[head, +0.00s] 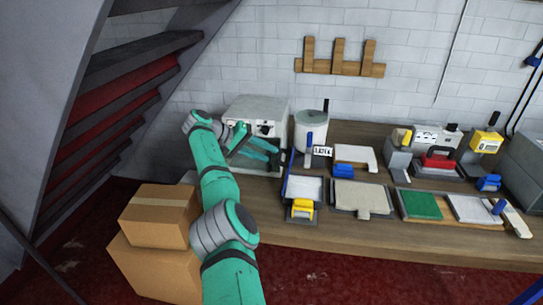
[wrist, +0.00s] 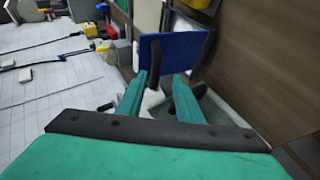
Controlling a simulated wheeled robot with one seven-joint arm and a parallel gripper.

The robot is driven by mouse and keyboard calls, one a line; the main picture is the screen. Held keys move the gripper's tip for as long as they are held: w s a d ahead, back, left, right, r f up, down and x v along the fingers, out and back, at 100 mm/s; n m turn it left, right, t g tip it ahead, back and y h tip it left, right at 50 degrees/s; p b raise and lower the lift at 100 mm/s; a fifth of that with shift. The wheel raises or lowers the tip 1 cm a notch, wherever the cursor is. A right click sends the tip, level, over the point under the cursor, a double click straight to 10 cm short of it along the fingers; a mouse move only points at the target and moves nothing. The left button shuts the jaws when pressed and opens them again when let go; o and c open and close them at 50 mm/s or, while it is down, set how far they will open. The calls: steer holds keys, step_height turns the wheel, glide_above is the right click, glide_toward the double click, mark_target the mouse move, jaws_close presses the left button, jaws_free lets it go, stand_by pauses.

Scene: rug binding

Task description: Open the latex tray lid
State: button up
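The latex tray (head: 303,187), with a pale surface inside, is on the workbench below a small LATEX sign (head: 322,152). A dark blue panel, seemingly its lid (head: 288,170), stands steeply at the tray's left side, seen nearly edge-on. My gripper (head: 277,155) is just left of the lid. Its two green fingers (wrist: 160,76) are apart, with nothing seen between them, and point at the lid's face. I cannot tell whether they touch it.
A white machine (head: 256,112) stands behind my gripper, with a white canister (head: 310,130) to its right. A yellow block (head: 302,208) is at the tray's front. A beige mat (head: 362,197), green pad (head: 420,205) and several tools fill the right. Cardboard boxes (head: 150,255) stand left of the bench.

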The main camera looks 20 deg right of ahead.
steer(key=v, duration=0.7)
steer(key=shift+a, duration=0.3)
steer(key=shift+r, duration=0.1)
